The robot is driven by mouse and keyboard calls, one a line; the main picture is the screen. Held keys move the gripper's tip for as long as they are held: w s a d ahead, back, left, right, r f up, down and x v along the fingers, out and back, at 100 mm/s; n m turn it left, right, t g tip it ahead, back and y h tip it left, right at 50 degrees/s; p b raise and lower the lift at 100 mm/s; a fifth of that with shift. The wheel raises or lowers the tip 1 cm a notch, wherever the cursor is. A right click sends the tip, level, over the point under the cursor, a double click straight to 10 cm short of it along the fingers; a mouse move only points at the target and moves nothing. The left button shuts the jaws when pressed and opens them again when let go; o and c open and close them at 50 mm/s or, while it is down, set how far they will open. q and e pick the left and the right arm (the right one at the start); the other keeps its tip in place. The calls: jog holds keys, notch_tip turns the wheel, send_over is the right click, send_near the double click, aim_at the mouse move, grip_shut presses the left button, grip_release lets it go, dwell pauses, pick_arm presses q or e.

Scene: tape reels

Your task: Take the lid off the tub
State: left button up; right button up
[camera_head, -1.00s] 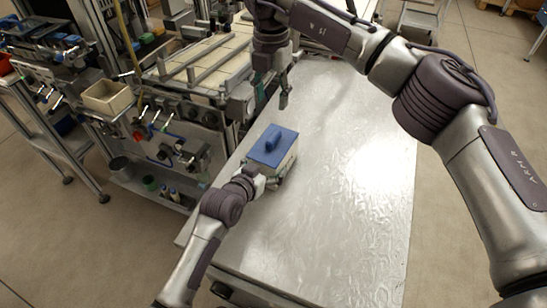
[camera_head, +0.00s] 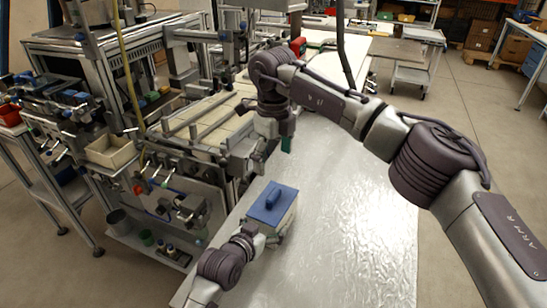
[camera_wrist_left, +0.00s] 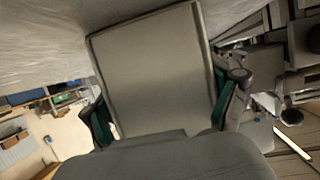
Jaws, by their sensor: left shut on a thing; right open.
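The tub (camera_head: 284,224) is a light box standing on the metal table. Its blue lid (camera_head: 272,204), with a raised blue handle (camera_head: 272,197), sits on top. My left gripper (camera_head: 262,238) is shut on the tub's body from the near side, below the lid. In the left wrist view the tub's flat pale wall (camera_wrist_left: 155,65) lies between the green-padded fingers of my left gripper (camera_wrist_left: 162,112). My right gripper (camera_head: 287,144) is open and empty, beyond the tub and apart from the lid, pointing down.
The shiny table (camera_head: 350,215) is bare to the right of the tub. A machine with a conveyor (camera_head: 205,112) stands along the left side. A beige bin (camera_head: 112,151) sits further left. A trolley (camera_head: 408,60) stands at the back.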

aim_at(273, 193)
pick_arm(q)
jog(key=shift+f, duration=0.1)
pick_arm(e)
notch_tip(273, 193, down, 12)
jog(key=shift+f+n, duration=0.1)
jog(key=shift+n, duration=1)
jog(key=c, duration=1.4)
jog(key=shift+w, duration=0.1)
jog(key=shift+r, duration=0.2)
jog(key=shift+r, duration=1)
